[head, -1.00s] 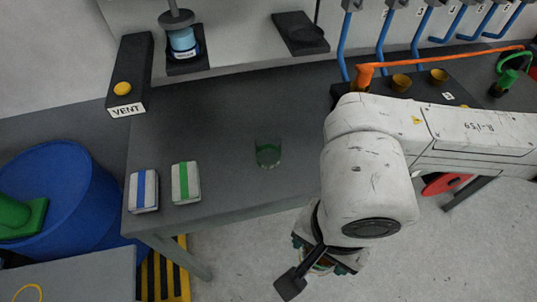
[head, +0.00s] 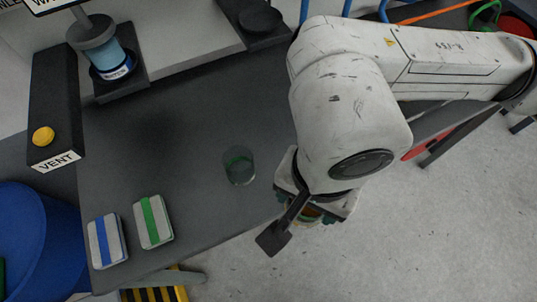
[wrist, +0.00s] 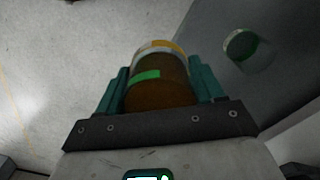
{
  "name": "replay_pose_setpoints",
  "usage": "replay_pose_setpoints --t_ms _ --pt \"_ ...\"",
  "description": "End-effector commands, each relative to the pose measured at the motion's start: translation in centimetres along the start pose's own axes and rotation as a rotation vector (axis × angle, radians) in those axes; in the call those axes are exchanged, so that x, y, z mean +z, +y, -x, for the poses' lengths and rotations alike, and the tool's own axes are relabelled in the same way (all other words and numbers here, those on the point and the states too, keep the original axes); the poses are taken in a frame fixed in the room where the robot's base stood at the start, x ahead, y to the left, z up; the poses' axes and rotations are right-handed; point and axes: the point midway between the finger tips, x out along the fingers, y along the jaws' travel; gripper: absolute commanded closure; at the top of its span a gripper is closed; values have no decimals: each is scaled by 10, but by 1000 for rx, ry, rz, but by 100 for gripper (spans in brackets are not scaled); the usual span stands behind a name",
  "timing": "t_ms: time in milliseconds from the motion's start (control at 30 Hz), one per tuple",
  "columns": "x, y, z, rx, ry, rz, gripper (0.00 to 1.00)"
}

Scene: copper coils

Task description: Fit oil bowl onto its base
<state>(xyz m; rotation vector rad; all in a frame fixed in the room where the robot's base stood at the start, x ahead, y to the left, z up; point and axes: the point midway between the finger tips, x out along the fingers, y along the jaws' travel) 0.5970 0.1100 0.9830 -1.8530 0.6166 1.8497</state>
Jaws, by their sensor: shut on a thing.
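My gripper (wrist: 158,82) is shut on a clear round bowl with brown contents, the oil bowl (wrist: 160,95). The bowl has a green mark on its side and an orange mark near its far rim. In the head view my gripper (head: 312,208) hangs under the arm, off the front edge of the table, and mostly hides the bowl. A dark flat base with a round black seat (head: 260,20) stands at the back of the table, with nothing on the seat that I can see. Its front right is near my arm.
Two striped blocks (head: 153,221) lie at the front left. A blue-filled vessel (head: 113,62) and a VENT box (head: 55,110) stand at the back left.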

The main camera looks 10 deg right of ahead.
Motion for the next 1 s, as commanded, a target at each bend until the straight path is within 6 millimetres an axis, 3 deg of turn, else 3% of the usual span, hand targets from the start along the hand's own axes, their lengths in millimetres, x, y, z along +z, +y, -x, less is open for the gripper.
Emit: replay_pose_setpoints --t_ms 367,500,700,1000 --pt "-62 -51 -34 3 -4 -6 84" --pt "-78 -64 -61 2 -6 -5 84" --pt "-94 -77 -85 1 -3 -3 84" --pt "-100 -82 -109 1 -6 -3 84"
